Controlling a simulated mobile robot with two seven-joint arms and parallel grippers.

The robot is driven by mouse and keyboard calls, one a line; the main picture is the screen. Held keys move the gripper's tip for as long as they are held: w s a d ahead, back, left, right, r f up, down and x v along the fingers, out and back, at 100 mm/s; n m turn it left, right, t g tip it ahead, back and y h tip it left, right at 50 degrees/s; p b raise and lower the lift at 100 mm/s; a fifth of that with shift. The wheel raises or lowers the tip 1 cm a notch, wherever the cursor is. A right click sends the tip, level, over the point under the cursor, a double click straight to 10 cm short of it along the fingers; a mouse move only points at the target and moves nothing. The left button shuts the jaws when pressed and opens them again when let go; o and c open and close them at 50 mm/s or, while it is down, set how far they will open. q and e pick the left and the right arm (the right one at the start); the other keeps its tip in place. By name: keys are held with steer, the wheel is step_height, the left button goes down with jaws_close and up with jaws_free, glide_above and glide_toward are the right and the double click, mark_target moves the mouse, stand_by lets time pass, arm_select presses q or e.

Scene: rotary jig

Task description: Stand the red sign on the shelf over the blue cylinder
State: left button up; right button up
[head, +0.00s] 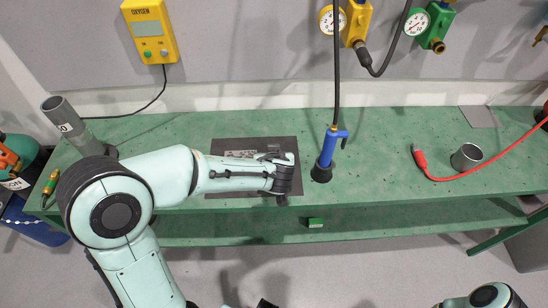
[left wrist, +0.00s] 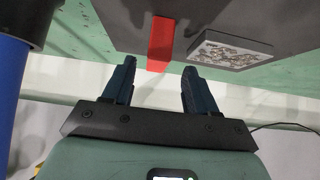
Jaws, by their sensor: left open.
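My left gripper (head: 283,178) is over the dark mat (head: 226,190) on the green bench. In the left wrist view its two fingers (left wrist: 157,85) are open with nothing between them. A red strip (left wrist: 161,40), probably the red sign, lies on the mat just beyond the fingertips, apart from them. In the head view I cannot make the strip out; my gripper likely hides it. My right gripper is not clearly in view.
A grey patterned block (left wrist: 228,50) lies beside the red strip. A blue-handled torch (head: 328,152) stands upright right of the mat, near my gripper. A grey tube (head: 68,120) stands at the bench's left. A metal cup (head: 466,156) and red cable are right.

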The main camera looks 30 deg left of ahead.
arm_select(q)
steer(key=shift+d+p+x, duration=0.1)
steer(key=shift+p+x, duration=0.25)
steer(key=shift+x, duration=1)
steer(key=shift+d+p+x, duration=0.15)
steer(key=shift+p+x, duration=0.15)
steer(key=shift+x, duration=1.1)
jaws_close()
